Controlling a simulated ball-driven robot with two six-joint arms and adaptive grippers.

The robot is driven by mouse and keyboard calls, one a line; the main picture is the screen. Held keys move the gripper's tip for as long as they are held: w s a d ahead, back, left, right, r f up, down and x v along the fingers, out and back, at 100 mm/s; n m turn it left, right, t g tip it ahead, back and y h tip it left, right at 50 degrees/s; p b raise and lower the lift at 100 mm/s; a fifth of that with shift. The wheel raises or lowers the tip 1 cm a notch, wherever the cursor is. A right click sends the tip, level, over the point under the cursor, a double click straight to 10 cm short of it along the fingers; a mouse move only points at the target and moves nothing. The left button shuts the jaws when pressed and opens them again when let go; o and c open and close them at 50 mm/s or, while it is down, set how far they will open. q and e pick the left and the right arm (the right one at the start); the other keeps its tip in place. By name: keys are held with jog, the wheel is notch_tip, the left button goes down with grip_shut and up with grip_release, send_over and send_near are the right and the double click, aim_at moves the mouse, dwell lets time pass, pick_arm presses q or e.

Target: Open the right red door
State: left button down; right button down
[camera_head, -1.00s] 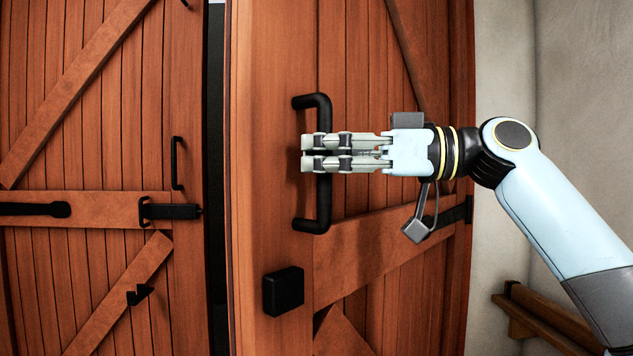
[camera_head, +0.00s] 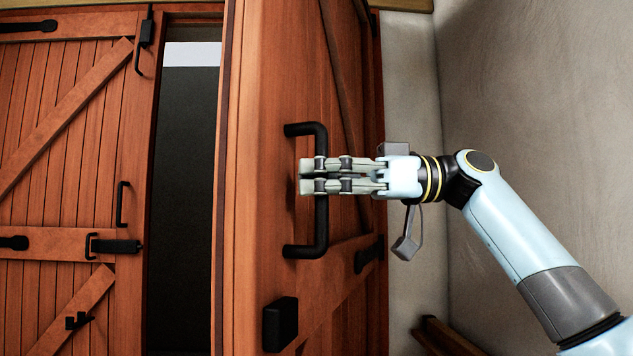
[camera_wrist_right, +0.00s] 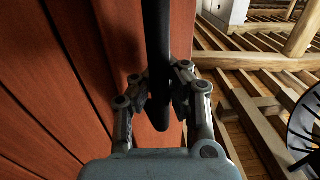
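The right red door (camera_head: 265,80) stands partly open, swung toward me, with a dark gap at its left edge. Its black bar handle (camera_head: 321,228) is upright on the door's face. My right gripper (camera_head: 306,178) is around the middle of the handle, fingers closed on it. In the right wrist view the handle (camera_wrist_right: 157,40) runs between the two fingers (camera_wrist_right: 163,92). The left red door (camera_head: 60,150) appears shut, with a small black handle (camera_head: 122,205) and a black bolt (camera_head: 115,246). My left gripper is not in view.
A dark opening (camera_head: 185,200) shows between the doors. A black lock box (camera_head: 280,324) sits low on the right door. A grey wall (camera_head: 530,90) stands to the right, with a wooden rail (camera_head: 440,335) low against it.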

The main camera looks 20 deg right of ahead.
jog(key=shift+d+r, duration=0.15)
jog(key=shift+d, duration=0.05)
jog(key=c, duration=1.5)
grip_release()
jog(key=shift+w+d, duration=0.1)
jog(key=shift+w, duration=0.05)
jog(key=shift+o, duration=1.3)
jog(key=v, duration=1.2)
